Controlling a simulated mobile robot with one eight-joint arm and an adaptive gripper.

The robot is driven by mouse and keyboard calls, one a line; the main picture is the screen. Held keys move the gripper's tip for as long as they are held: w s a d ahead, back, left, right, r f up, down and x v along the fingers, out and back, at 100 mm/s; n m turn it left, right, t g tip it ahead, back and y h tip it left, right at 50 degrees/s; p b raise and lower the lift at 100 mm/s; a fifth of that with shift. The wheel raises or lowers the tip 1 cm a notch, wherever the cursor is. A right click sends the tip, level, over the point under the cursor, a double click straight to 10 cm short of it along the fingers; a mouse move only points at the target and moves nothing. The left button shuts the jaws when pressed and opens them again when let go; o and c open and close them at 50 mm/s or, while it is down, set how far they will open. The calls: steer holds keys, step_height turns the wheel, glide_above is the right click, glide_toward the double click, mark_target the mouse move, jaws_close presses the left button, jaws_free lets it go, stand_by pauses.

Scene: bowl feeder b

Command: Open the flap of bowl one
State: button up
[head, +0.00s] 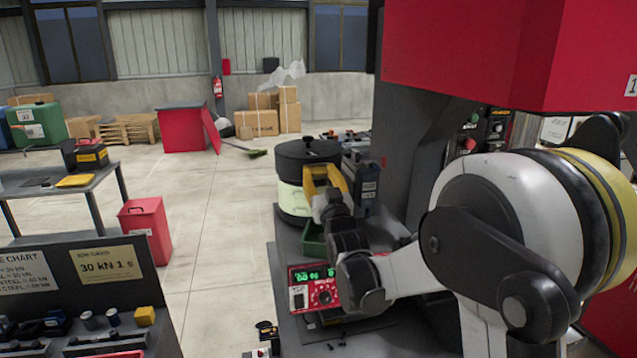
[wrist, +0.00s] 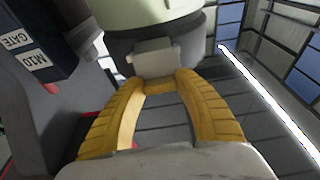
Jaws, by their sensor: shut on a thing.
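Bowl one (head: 291,197) is a pale green drum with a black top, on the dark bench in the head view. Its pale side and dark band show at the top of the wrist view (wrist: 150,12). My gripper (head: 322,172) is at the bowl's near right side, near its top. In the wrist view, my gripper's yellow fingers (wrist: 158,82) close on a small grey block (wrist: 155,57) against the dark band. The block seems to be the flap's tab; the fingers cover its lower edge. I cannot tell whether the flap is open.
A dark box with labels (head: 367,187) stands close to the bowl's right; it also shows in the wrist view (wrist: 30,45). A green tray (head: 313,243) and a red control unit (head: 313,290) are in front of the bowl. A red press head (head: 480,50) hangs above right.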

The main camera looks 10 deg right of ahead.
steer(key=shift+s+f+t+b, duration=0.25)
steer(key=shift+f+t+b, duration=0.1)
steer(key=shift+t+b, duration=0.65)
steer(key=shift+s+r+t+b, duration=0.1)
steer(key=shift+s+t+b, duration=0.15)
steer(key=shift+b, duration=0.35)
steer(key=shift+r, duration=0.1)
steer(key=o, duration=1.2)
steer(key=v, duration=1.2)
steer(key=shift+w, duration=0.1)
